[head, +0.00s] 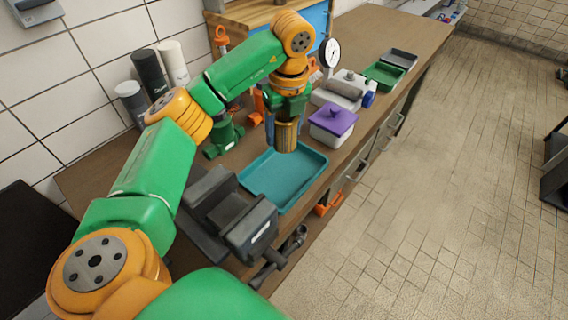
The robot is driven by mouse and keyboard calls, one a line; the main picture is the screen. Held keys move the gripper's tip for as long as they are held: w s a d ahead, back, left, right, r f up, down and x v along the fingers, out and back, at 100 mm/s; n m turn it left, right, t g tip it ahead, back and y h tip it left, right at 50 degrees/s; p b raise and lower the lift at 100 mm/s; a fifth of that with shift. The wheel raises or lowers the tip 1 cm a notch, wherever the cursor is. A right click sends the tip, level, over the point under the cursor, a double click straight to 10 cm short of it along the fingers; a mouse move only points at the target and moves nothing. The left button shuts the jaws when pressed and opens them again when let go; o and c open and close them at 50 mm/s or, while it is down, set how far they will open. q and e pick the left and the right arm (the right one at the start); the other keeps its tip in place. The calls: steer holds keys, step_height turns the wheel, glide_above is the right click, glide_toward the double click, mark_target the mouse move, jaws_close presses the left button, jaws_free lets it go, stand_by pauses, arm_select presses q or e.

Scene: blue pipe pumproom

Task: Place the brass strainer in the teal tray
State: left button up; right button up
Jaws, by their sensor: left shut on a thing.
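The teal tray (262,185) lies on the wooden bench, between the dark vise and the purple-lidded box. The strainer's lower end overlaps the tray's far edge in the picture; I cannot tell the exact height of the gap. My right gripper is not in view.
A dark vise (232,212) stands in front of the tray. A purple-lidded box (332,122) is close to the right of the strainer. A green pipe fitting (222,136) stands to the left. A green tray (384,75) and grey tray (399,58) lie farther back.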

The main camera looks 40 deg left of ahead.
mark_target(284, 144)
arm_select(q)
step_height(284, 144, down, 4)
steer(key=shift+s+d+b, duration=0.1)
steer(key=shift+b, duration=0.5)
steer(key=f+p, duration=0.1)
steer(key=f, duration=0.5)
steer(key=shift+a+f, duration=0.1)
steer(key=shift+a, duration=0.1)
steer(key=shift+f, duration=0.35)
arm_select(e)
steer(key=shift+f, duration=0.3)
arm_select(q)
steer(key=shift+f, duration=0.1)
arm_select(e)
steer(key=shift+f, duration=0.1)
arm_select(q)
steer(key=o, duration=1.4)
steer(key=shift+w, duration=0.2)
steer(key=shift+o, duration=0.3)
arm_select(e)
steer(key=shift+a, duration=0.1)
